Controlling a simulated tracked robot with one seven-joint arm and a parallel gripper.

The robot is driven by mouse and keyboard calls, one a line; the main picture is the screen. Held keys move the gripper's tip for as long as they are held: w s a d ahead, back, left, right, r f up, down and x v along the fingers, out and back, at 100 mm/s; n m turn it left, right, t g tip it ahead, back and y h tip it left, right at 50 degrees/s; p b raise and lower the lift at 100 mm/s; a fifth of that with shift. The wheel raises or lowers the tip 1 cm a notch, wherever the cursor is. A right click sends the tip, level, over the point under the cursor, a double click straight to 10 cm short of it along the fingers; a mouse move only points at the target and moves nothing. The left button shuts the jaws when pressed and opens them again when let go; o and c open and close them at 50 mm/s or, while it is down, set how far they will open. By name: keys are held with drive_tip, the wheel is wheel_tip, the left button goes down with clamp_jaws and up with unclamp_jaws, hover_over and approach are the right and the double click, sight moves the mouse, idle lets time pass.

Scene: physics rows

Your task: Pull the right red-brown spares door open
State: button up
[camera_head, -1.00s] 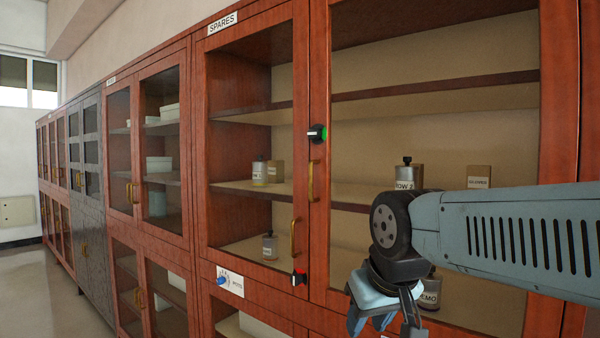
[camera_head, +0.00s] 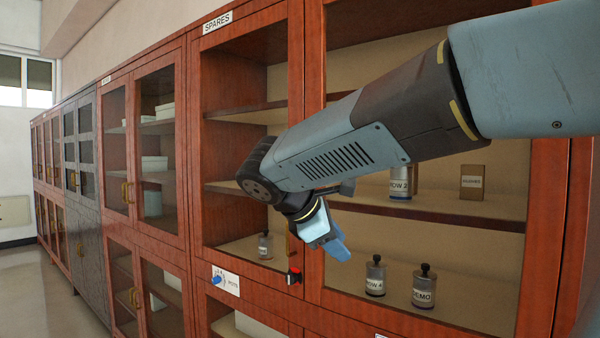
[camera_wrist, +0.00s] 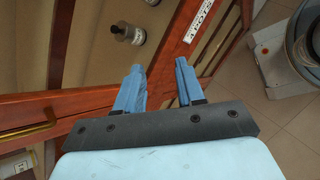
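The right red-brown spares door (camera_head: 313,90) has a large glass pane and looks shut. My arm crosses in front of its left edge and hides the place where its brass handle was seen earlier. My gripper (camera_head: 335,246) is in front of the lower left part of this door. In the wrist view its two blue fingers (camera_wrist: 158,78) are apart with nothing between them. A brass handle (camera_wrist: 28,132) shows at the left of the wrist view, away from the fingers; I cannot tell which door it belongs to.
The left spares door (camera_head: 217,140), under the SPARES sign (camera_head: 217,22), looks shut. A red-and-black knob (camera_head: 293,276) and a blue dial (camera_head: 217,280) sit below. Bottles (camera_head: 375,275) stand inside. More cabinets run left.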

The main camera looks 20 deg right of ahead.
drive_tip(key=w+a+r+n+t+h, duration=0.4)
drive_tip(key=w+a+r+n+h, duration=0.45)
drive_tip(key=w+a+r, duration=0.45)
drive_tip(key=x, duration=1.2)
drive_tip(key=shift+d+f+n+y, duration=0.2)
drive_tip(key=shift+f+n+y, duration=0.15)
drive_tip(key=shift+f, duration=0.2)
clamp_jaws()
